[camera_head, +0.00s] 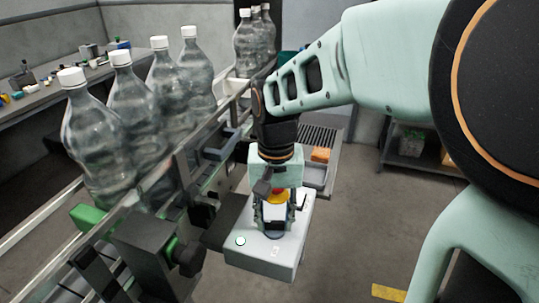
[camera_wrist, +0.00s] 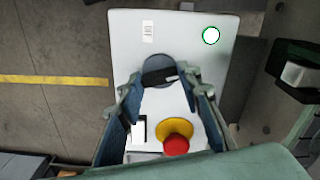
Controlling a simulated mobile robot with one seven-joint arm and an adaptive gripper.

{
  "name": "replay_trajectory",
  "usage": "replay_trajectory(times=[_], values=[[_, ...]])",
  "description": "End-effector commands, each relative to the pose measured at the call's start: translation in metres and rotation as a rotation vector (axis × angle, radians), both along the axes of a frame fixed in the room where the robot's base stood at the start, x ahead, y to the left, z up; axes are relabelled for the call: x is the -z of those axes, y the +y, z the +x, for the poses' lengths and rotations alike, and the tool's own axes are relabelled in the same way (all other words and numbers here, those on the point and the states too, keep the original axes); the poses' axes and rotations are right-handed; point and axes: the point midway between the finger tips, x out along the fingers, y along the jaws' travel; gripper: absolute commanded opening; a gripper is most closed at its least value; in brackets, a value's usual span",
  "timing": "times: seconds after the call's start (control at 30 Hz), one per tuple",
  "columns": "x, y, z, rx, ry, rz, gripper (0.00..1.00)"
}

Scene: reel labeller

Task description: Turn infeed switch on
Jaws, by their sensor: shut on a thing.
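A pale control box (camera_head: 285,262) stands beside the conveyor, below my arm. The infeed switch (camera_wrist: 157,68) is a dark round knob on its top face, between my fingertips in the wrist view. Its dark base also shows under the fingers in the head view (camera_head: 274,234). My gripper (camera_head: 274,222) points down at the box and is shut on the switch knob; its fingers (camera_wrist: 160,84) stand on either side of it. The fingers partly hide the knob, and I cannot tell its setting. I see no clear marking around it.
A white button with a green ring (camera_wrist: 211,36) sits on the same box. A red emergency button on a yellow base (camera_wrist: 175,143) lies close between the fingers. Clear bottles (camera_head: 140,110) stand along the conveyor at left. Floor at right is mostly open.

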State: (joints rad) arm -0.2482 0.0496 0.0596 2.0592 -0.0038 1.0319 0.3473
Motion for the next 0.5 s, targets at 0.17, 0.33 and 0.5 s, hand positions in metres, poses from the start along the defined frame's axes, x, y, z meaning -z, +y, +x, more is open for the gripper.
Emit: replay_trajectory(times=[0.17, 0.33, 0.5], values=[[0.0015, -0.0005, -0.0013, 0.135, 0.005, -0.002, 0.08], [0.0016, -0.0003, -0.0015, 0.231, 0.005, -0.002, 0.08], [0.0017, -0.0002, -0.0016, 0.291, 0.005, -0.001, 0.08]])
